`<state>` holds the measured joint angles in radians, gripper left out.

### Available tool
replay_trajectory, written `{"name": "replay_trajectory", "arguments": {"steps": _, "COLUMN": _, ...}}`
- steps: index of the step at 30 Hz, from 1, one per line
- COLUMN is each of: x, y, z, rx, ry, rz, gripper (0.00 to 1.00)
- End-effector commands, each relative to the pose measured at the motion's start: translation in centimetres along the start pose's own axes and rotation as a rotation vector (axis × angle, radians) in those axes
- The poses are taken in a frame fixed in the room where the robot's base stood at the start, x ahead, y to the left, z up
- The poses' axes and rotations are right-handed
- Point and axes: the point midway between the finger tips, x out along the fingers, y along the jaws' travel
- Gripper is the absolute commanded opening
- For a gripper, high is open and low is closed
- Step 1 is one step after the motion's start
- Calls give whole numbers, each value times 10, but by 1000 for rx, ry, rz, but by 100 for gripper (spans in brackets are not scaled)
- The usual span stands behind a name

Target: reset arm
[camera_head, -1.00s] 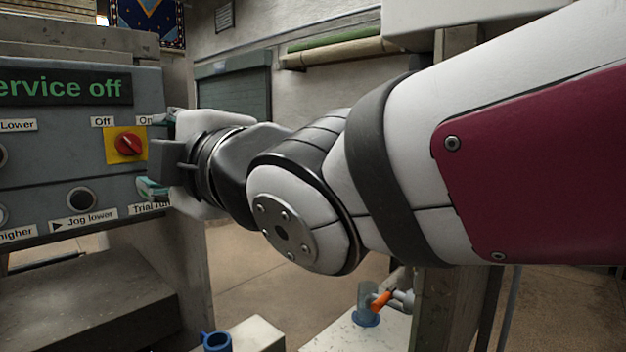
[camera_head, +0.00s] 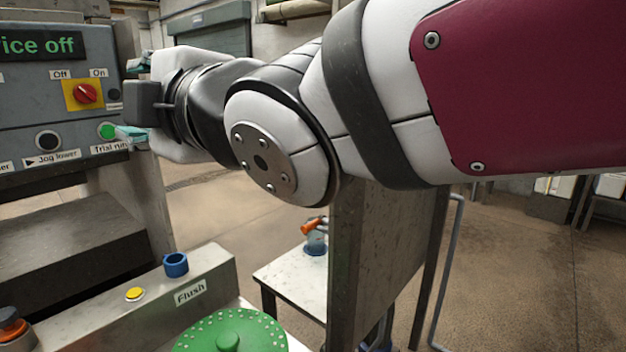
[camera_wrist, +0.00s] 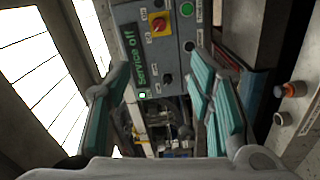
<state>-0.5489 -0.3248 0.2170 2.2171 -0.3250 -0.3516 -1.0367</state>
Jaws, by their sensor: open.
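My gripper (camera_head: 128,98) is at the left in the head view, in front of the right edge of the grey control panel (camera_head: 18,115). Its two teal-padded fingers are spread apart, one above the other, with nothing seen between them. In the wrist view my gripper (camera_wrist: 158,88) is also open, with the panel (camera_wrist: 170,62) beyond the gap. My white, black and dark red arm stretches across the upper right of the head view and hides what lies behind it.
The panel bears a red rotary switch (camera_head: 86,93), a green button (camera_head: 107,131) and a "Service off" display (camera_head: 40,46). A white-topped table (camera_head: 292,283) stands beyond. Open floor lies at right.

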Motion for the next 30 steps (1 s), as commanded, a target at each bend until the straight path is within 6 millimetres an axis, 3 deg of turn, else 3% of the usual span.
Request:
{"name": "replay_trajectory", "arguments": {"steps": 2, "x": 0, "y": 0, "z": 0, "rx": 0, "ry": 0, "rz": 0, "gripper": 49}}
{"name": "replay_trajectory", "arguments": {"steps": 11, "x": -15, "y": -16, "z": 40, "rx": 94, "ry": -122, "rz": -73, "gripper": 49}}
{"name": "replay_trajectory", "arguments": {"steps": 20, "x": -54, "y": -49, "z": 104, "rx": 279, "ry": -345, "rz": -183, "gripper": 49}}
{"name": "replay_trajectory", "arguments": {"steps": 23, "x": -79, "y": -65, "z": 131, "rx": 376, "ry": -457, "rz": -227, "gripper": 49}}
{"name": "replay_trajectory", "arguments": {"steps": 26, "x": -116, "y": -89, "z": 161, "rx": 515, "ry": -611, "rz": -277, "gripper": 49}}
{"name": "replay_trajectory", "arguments": {"steps": 30, "x": -193, "y": -133, "z": 197, "rx": 787, "ry": -894, "rz": -342, "gripper": 49}}
